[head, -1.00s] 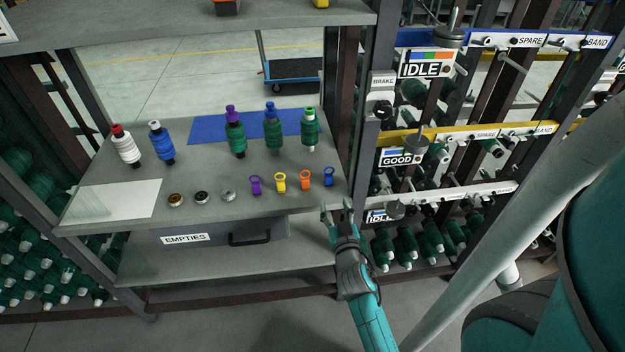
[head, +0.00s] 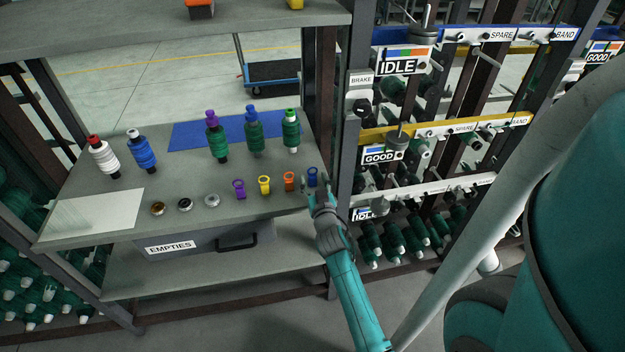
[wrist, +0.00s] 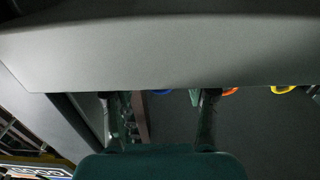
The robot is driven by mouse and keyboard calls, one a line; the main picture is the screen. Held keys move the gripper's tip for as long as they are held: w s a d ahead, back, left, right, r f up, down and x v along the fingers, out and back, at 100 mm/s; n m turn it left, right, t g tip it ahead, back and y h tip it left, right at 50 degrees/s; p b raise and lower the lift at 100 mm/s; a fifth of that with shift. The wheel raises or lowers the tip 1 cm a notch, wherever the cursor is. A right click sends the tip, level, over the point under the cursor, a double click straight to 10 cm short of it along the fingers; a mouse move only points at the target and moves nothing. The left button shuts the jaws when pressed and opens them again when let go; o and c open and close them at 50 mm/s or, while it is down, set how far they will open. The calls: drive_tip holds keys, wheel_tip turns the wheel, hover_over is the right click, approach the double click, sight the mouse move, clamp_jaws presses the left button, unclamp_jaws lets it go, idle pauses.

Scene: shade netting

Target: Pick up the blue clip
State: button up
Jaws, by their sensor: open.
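The blue clip (head: 312,176) stands at the right end of the row of clips, near the front right corner of the shelf board. My gripper (head: 314,188) is open and empty at the shelf's front edge. In the head view its fingertips appear just below and to either side of the clip. I cannot tell how far the fingertips are from the clip.
An orange clip (head: 289,181) stands close left of the blue one, then a yellow clip (head: 264,184) and a purple clip (head: 239,188). Green spools (head: 254,138) stand behind. A dark shelf post (head: 345,150) rises close to the right. A grey bin (head: 190,246) sits below the board.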

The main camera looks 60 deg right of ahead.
drive_tip(key=shift+x, duration=1.05)
clamp_jaws()
drive_tip(key=shift+r, duration=0.1)
